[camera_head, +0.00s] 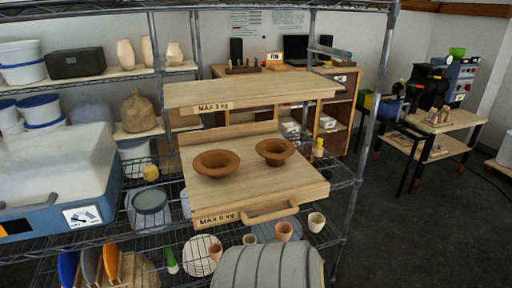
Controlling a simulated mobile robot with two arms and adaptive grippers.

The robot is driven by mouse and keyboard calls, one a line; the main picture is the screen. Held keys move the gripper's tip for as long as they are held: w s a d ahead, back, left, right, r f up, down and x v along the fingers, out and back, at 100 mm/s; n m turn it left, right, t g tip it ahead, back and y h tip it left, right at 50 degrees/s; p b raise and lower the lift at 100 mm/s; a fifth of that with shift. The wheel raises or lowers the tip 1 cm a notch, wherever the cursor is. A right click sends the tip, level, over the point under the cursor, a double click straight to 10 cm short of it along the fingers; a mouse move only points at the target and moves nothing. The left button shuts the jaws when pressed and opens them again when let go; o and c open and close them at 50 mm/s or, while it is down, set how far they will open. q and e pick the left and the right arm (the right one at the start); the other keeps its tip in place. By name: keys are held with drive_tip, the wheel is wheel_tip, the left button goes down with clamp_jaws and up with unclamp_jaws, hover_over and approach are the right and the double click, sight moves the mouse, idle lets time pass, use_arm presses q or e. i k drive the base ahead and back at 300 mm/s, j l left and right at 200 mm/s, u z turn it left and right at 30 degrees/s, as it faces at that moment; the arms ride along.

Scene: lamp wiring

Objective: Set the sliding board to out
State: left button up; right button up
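The sliding board (240,199) is a light wooden board in the wire rack, with a wooden handle (270,212) and a "MAX 5 kg" label on its front edge. It reaches well forward, toward the camera, past the upper board (250,91) labelled "MAX 3 kg". Two brown wide-rimmed bowls (216,164) (275,152) stand upright on it, side by side and apart. Whether the board is at the end of its travel I cannot tell. Neither of my grippers is in view, and nothing touches the handle.
Small pots (283,231) stand on the wire shelf below the board. A grey ribbed object (268,268) is below the handle. A blue and grey box (70,222) stands at left. A rack post (368,125) rises to the right, with open floor (430,240) beyond.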

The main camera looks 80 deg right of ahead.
sight(255, 188)
drive_tip(key=z, duration=2.6)
